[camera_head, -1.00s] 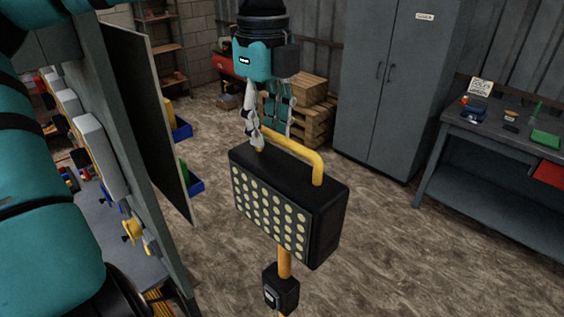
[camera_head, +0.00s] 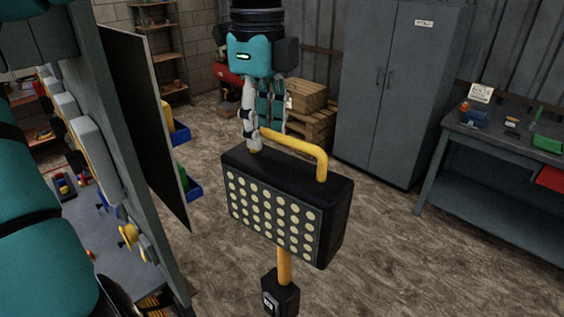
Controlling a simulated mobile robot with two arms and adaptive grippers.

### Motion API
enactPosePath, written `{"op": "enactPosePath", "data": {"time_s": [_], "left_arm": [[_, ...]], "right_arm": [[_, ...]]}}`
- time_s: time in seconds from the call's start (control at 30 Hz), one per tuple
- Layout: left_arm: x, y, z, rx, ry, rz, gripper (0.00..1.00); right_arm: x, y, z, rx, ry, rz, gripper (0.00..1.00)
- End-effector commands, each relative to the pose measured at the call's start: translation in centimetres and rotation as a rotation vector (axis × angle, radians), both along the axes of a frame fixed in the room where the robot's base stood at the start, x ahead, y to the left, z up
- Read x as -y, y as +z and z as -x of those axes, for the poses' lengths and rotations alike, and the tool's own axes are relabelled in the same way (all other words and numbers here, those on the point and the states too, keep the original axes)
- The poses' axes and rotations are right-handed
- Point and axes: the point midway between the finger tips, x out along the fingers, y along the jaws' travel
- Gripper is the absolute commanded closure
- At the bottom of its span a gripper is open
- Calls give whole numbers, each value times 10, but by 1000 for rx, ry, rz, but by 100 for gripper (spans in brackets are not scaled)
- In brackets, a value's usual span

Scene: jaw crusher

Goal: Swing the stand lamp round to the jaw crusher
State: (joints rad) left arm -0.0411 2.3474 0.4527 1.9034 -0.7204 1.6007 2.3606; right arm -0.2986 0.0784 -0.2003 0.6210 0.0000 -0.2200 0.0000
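The stand lamp (camera_head: 338,215) is a black box on a yellow post, with rows of round pale lights facing front left. A yellow tube handle (camera_head: 322,160) arches over its top. A black block (camera_head: 280,295) sits lower on the post; the foot is out of view. My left gripper (camera_head: 262,140) points down from above, its fingers at the left end of the handle and seemingly shut on it; the far fingertip is partly hidden. My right gripper is not in view. I cannot make out the jaw crusher for certain.
A grey upright frame with a dark panel (camera_head: 145,120) stands close on the left, with blue bins (camera_head: 193,188) behind it. A grey cabinet (camera_head: 390,90) and stacked pallets (camera_head: 318,125) stand behind. A workbench (camera_head: 480,150) is at right. The floor between is clear.

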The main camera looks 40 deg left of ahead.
Motion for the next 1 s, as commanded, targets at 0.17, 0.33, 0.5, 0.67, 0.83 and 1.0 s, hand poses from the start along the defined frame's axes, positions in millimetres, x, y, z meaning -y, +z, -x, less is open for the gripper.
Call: {"op": "enactPosePath", "data": {"time_s": [0.17, 0.33, 0.5, 0.67, 0.83, 1.0], "left_arm": [[0, -2, 3, -2, 73, -1, 73], [1, 0, 4, -3, 97, -1, 73], [1, 0, 4, -3, 96, 0, 73], [1, -1, 5, -2, 121, -1, 73], [3, -2, 8, -2, 205, -3, 73], [4, -2, 11, -2, 280, -2, 73]], "right_arm": [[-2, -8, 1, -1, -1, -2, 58], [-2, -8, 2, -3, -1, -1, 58], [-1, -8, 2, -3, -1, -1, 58], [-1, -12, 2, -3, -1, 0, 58], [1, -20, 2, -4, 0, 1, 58], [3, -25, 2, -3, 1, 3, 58]]}}
